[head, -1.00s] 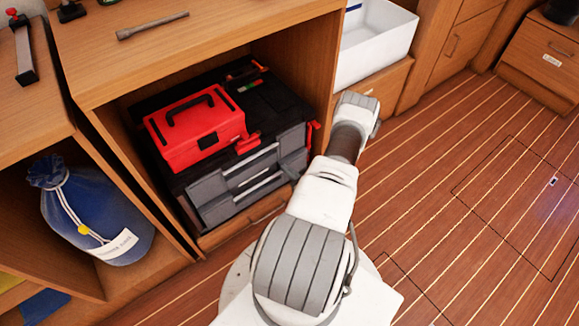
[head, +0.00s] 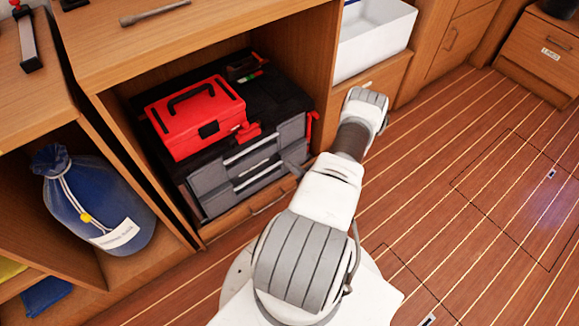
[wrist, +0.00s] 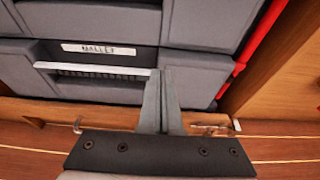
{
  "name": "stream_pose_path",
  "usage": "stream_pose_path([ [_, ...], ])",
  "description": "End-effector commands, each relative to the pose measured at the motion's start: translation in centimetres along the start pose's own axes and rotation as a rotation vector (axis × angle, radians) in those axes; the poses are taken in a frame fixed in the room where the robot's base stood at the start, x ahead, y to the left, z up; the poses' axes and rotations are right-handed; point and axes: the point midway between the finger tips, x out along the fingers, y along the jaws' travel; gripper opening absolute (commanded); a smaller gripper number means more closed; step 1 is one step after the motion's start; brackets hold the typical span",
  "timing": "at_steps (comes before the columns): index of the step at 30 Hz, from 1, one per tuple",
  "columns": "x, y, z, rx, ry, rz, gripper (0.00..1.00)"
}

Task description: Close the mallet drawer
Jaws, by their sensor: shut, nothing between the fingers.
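The mallet drawer (wrist: 28,72) is a grey drawer front with a white MALLET label (wrist: 98,49) and a ribbed handle (wrist: 97,70), in the wrist view. It belongs to the black and grey tool chest (head: 283,97) inside the wooden cabinet, in the head view. How far the drawer stands out is hard to tell. My gripper (wrist: 162,72) is shut and empty. Its fingertips are at the drawer front, just right of the handle. I cannot tell whether they touch. In the head view my arm hides most of the gripper.
A red toolbox (head: 196,117) sits on the chest. The cabinet's right wall (head: 325,85) stands close beside the chest. A blue bag (head: 98,205) is in the left compartment, and a white bin (head: 375,40) is at the back. The plank floor (head: 460,200) to the right is clear.

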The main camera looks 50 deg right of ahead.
Motion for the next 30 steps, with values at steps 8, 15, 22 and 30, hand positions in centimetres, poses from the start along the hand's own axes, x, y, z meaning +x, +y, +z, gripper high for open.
stream_pose_path([
  [8,-4.3,-0.5,0.3,0.003,0.003,0.000,0.00],
  [15,-8.7,-0.4,0.1,0.003,0.001,0.001,0.00],
  [22,-10.2,-0.4,-0.1,0.000,0.001,0.003,0.00],
  [30,-9.5,-0.2,0.5,-0.008,0.019,0.005,0.00],
])
